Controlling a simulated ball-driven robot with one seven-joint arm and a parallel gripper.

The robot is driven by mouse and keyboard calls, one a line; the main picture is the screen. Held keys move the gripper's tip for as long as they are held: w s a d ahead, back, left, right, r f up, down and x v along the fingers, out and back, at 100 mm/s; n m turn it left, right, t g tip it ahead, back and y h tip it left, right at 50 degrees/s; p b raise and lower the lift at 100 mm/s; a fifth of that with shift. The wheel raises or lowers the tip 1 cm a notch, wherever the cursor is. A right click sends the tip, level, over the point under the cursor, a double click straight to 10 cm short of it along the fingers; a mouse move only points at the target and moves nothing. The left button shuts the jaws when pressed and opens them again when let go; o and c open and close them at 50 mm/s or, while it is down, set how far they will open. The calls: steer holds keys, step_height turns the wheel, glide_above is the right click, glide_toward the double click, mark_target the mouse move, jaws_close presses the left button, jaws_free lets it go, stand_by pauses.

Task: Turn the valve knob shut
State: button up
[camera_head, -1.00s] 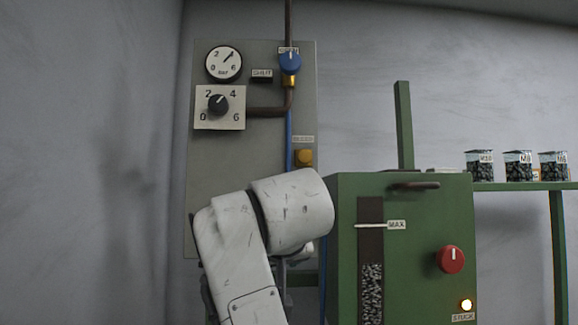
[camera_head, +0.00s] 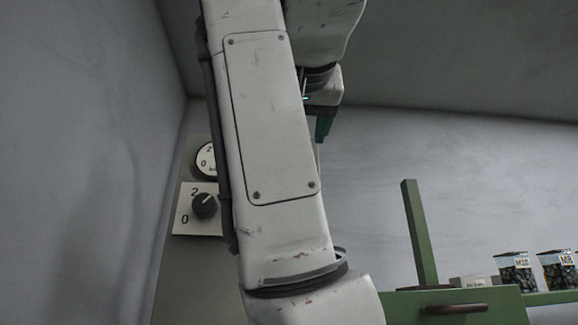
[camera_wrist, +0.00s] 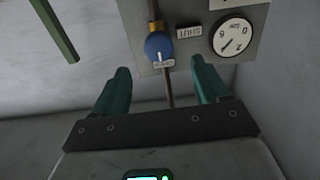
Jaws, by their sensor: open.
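The blue valve knob (camera_wrist: 158,46) shows in the wrist view on a brass fitting on a thin vertical pipe, in front of a grey panel. That view appears upside down. A small white label (camera_wrist: 163,63) is at the knob's edge, and a SHUT label (camera_wrist: 188,32) is beside it. My gripper (camera_wrist: 162,85) is open and empty, its teal fingers spread on either side of the knob's line of sight, apparently short of it. In the head view my arm hides the knob, and one teal fingertip (camera_head: 323,130) shows.
A round gauge (camera_wrist: 234,37) is beside the SHUT label, partly hidden in the head view. A dark dial knob (camera_head: 204,205) sits on a white numbered plate. A green machine (camera_head: 450,308) with a post and a shelf with jars (camera_head: 515,272) is at right.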

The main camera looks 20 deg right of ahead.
steer(key=p+x, duration=0.1)
steer(key=x, duration=0.2)
steer(key=p+x, duration=0.2)
steer(key=x, duration=0.2)
steer(key=p+x, duration=0.1)
steer(key=x, duration=0.2)
steer(key=shift+w+d+r, duration=0.2)
steer(key=shift+r, duration=0.2)
steer(key=c, duration=1)
